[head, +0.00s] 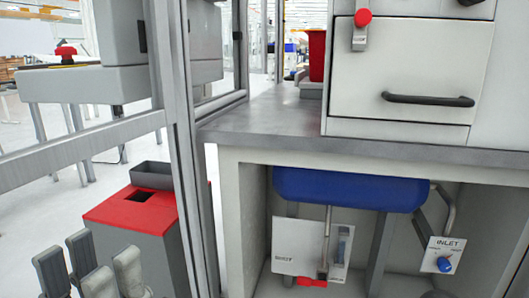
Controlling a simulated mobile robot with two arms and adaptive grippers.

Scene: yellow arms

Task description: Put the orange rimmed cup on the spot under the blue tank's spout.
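The blue tank (350,189) hangs under the grey counter, in the open bay below the drawer. A thin pipe (327,235) comes down from its underside beside a white panel, with a red handle (312,282) at the bottom. The spot under the spout is not clearly visible. I cannot make out the orange rimmed cup in this view. My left gripper (90,272) is at the bottom left corner, well left of the tank. Its grey fingers stand apart with nothing seen between them. My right gripper is not in view.
A metal frame post (180,150) stands between my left gripper and the tank bay. A red-topped grey bin (135,225) is behind the gripper. A red container (317,55) stands on the counter (265,115). An INLET panel (441,255) with a blue knob is right of the tank.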

